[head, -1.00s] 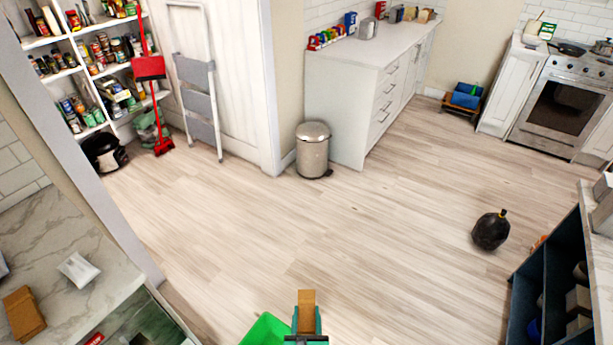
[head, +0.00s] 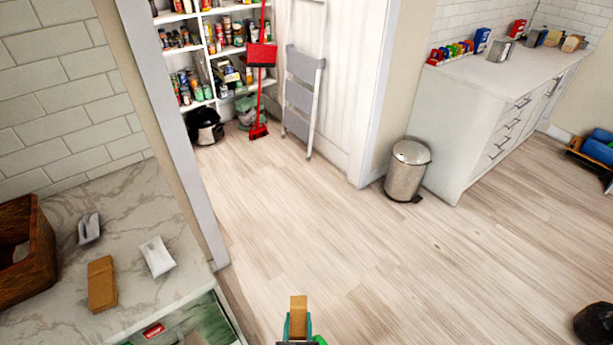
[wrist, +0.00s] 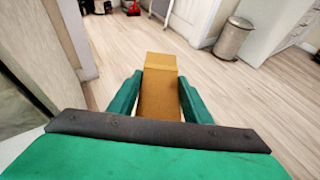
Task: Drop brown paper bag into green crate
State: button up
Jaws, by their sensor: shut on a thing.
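My gripper (head: 298,318) is at the bottom middle of the head view, with teal fingers on both sides of a brown paper bag (head: 298,303). In the wrist view the gripper (wrist: 160,88) is shut on the bag (wrist: 160,68), which sticks out beyond the fingertips, clear of anything else. The green crate is not clearly in view; only a small bright green patch (head: 320,340) shows at the bottom edge of the head view, right beside the gripper, and I cannot tell whether it is the crate.
A metal bin (head: 408,170) stands by the white cabinet (head: 470,130). A black jug (head: 595,325) is at far right. The floor between is clear.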

jog(key=s+a+f, duration=0.4)
jog(key=s+f, duration=0.4)
jog(key=f, duration=0.3)
jog(key=s+d+f+m+h, duration=0.1)
jog(key=s+d+f, duration=0.2)
jog(key=s+f, duration=0.2)
jog(key=s+d+f+h, duration=0.1)
jog(key=s+d+f, duration=0.2)
jog(key=f, duration=0.6)
jog(key=shift+s+f+m, duration=0.3)
jog(key=shift+s+m, duration=0.1)
jog(key=shift+s, duration=0.65)
jog(key=shift+d, duration=0.1)
jog(key=o, duration=1.1)
jog(key=shift+o, duration=0.2)
